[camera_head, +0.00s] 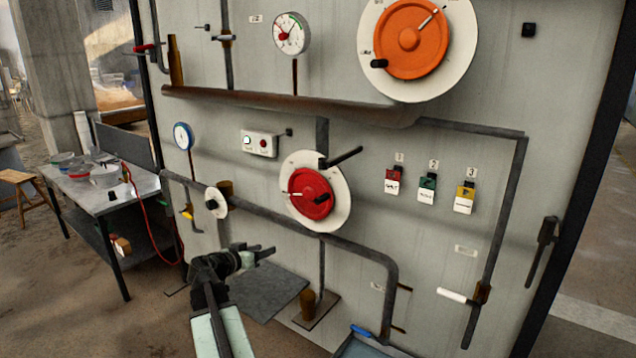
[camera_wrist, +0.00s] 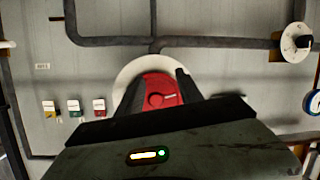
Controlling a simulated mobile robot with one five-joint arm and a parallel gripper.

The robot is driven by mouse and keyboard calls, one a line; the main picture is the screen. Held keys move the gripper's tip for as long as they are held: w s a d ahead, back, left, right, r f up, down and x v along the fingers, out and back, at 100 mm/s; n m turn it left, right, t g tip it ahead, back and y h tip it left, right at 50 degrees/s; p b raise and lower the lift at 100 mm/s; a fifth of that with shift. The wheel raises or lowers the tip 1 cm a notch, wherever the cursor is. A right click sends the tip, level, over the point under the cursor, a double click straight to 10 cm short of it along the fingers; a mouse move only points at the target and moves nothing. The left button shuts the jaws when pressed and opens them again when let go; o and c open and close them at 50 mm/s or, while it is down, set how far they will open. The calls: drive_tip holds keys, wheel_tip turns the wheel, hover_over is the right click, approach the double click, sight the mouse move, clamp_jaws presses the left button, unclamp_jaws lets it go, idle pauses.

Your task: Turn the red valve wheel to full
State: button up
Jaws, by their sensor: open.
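The red valve wheel (camera_head: 303,183) sits on a round white plate (camera_head: 338,212) on the grey panel. It has a black handle knob at its right and a white pointer line toward the left in the head view. My gripper (camera_head: 268,252) is open and empty, below and left of the wheel, apart from it in the head view. In the wrist view, which looks upside down, the red wheel (camera_wrist: 157,92) shows between the two dark fingers, which hide its sides. The plate's markings are too small to read.
A larger orange wheel (camera_head: 398,50) is above. A dark pipe (camera_head: 265,212) runs past the red wheel's plate, and a black lever (camera_head: 345,157) juts out above it. Colored tags (camera_head: 427,188) hang to the right. A workbench (camera_head: 105,185) stands left.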

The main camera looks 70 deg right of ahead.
sight(317, 203)
drive_tip(key=s+d+r+m+g+h+p, duration=0.2)
drive_tip(key=s+d+r+m+h, duration=0.1)
drive_tip(key=s+d+r, duration=0.75)
drive_tip(key=x, duration=0.7)
drive_tip(key=shift+s+d+r, duration=0.2)
drive_tip(key=shift+r, duration=0.15)
drive_tip(key=shift+a, duration=0.1)
clamp_jaws()
